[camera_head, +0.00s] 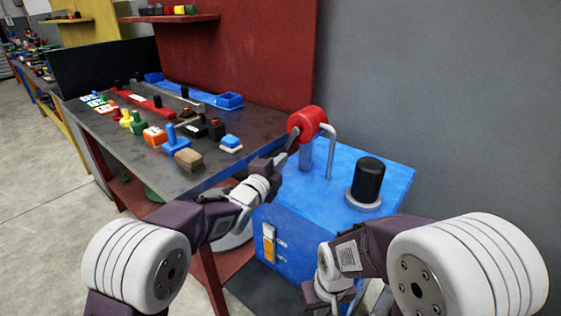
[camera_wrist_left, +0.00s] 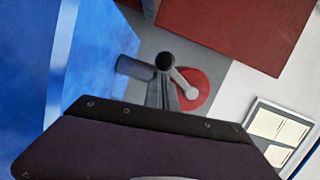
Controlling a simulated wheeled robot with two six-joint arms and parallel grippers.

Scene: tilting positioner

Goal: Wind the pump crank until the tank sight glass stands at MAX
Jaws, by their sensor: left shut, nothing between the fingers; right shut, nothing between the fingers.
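The pump is a blue box-shaped tank (camera_head: 335,175). Its crank (camera_head: 330,150) is a bent grey rod by a red round part (camera_head: 307,122) on a grey-blue post. The sight glass (camera_head: 268,243) on its front has orange in it below a pale top. Two small pale marks sit beside it, too small to read. My left gripper (camera_head: 292,143) is shut and empty, its tips right at the red part; I cannot tell if they touch. The left wrist view shows the red part (camera_wrist_left: 198,90) beyond the fingers. My right gripper (camera_head: 328,293) is low in front of the tank, fingers mostly hidden.
A black cylinder (camera_head: 368,180) stands on the tank top. A dark workbench (camera_head: 160,185) with several coloured parts is close on the left. A red panel (camera_head: 250,50) and a grey wall (camera_head: 440,90) stand behind.

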